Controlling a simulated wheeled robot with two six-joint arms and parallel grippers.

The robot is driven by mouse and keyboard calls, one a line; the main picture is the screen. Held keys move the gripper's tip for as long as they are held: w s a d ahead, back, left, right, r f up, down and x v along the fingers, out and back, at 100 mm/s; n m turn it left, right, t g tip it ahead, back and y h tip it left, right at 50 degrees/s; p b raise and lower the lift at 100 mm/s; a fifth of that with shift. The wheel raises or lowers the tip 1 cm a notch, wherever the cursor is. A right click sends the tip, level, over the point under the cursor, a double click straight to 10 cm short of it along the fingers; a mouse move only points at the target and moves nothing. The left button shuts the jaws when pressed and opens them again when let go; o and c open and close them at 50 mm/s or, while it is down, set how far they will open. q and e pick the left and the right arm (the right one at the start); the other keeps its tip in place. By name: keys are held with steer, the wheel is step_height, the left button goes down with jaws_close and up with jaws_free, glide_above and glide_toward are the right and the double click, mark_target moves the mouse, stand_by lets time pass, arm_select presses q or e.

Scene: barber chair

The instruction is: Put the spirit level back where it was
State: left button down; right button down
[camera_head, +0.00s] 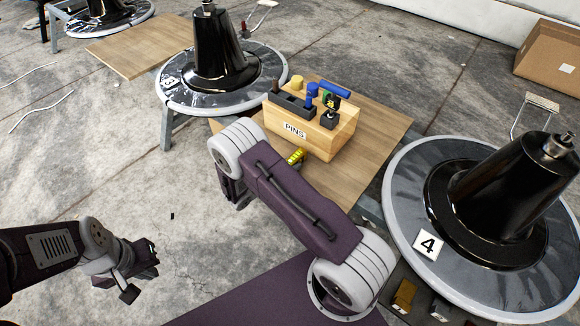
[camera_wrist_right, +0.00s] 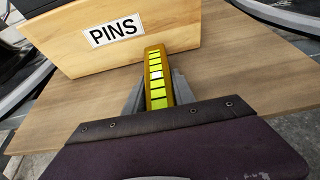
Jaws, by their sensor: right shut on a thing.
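A yellow bar with bright yellow-green segments, which looks like the spirit level (camera_wrist_right: 156,75), is between the fingers of my right gripper (camera_wrist_right: 152,98) in the right wrist view. The gripper is shut on it, in front of the wooden PINS box (camera_wrist_right: 150,30). In the head view the level (camera_head: 296,157) shows just past my right arm, by the front of the PINS box (camera_head: 325,140); my right gripper is hidden there behind the arm. I cannot tell if the level touches the board. My left gripper (camera_head: 143,272) is at the lower left over the floor, with its finger gap unclear.
The box stands on a wooden board (camera_head: 375,125) and holds blue, yellow and dark pieces. A black chair base marked 4 (camera_head: 490,205) stands at the right, and another (camera_head: 220,60) behind the board's left side. The concrete floor at left is mostly clear.

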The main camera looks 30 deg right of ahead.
steer(key=shift+f, duration=0.1)
steer(key=c, duration=1)
jaws_free()
steer(key=shift+c, duration=0.2)
